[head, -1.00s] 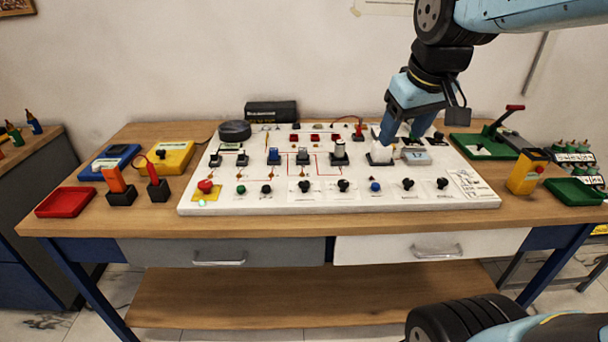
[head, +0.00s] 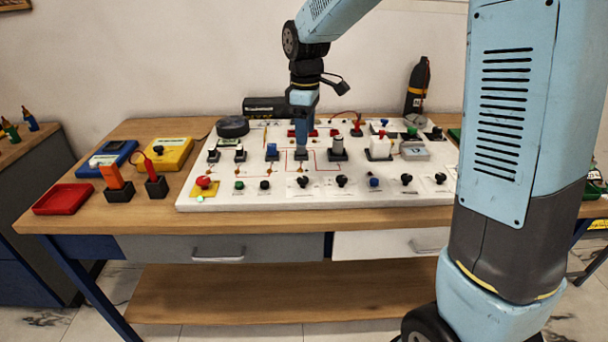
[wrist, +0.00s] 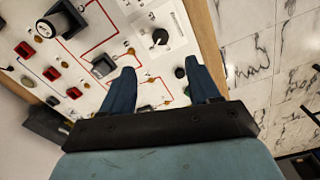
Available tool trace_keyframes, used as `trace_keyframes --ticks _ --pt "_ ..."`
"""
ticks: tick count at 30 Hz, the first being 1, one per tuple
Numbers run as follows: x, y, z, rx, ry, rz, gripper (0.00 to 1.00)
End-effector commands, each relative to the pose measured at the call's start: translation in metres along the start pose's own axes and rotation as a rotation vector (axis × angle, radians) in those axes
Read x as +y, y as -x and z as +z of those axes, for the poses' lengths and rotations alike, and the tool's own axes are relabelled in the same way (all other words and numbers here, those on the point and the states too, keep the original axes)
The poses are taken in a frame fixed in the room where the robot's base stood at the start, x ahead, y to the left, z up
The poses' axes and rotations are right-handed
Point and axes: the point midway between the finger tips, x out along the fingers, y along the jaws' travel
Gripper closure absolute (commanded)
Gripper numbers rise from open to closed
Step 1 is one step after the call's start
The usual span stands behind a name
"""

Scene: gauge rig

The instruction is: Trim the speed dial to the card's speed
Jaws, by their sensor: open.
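My gripper (head: 303,143) is over the middle of the white panel (head: 420,197), pointing down. In the wrist view my gripper (wrist: 160,78) is open, with its two blue fingers apart and nothing between them. Just beyond the fingertips a black dial knob (wrist: 160,37) stands on a white label plate. In the head view several black knobs line the panel's front row, among them one at centre-left (head: 303,181) and one beside it (head: 341,180). Which is the speed dial cannot be read. No card with a legible speed shows; my arm covers the panel's right end.
A red stop button (head: 204,182) is at the panel's front left. Posts, including a grey cylinder (head: 337,146), and a white block (head: 379,148) stand right of my gripper. A red tray (head: 63,199) and yellow meter (head: 171,154) are on the left. A dark bottle (head: 416,88) stands behind.

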Motion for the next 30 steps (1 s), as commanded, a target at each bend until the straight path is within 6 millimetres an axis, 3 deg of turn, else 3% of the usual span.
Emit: trace_keyframes --ticks 8,24,30 --pt "0.002 -0.019 -0.008 -0.008 0.034 -0.014 0.39" --pt "0.001 -0.109 -0.007 -0.008 0.031 -0.014 0.39" --pt "0.001 -0.134 -0.006 -0.007 0.030 -0.012 0.39"
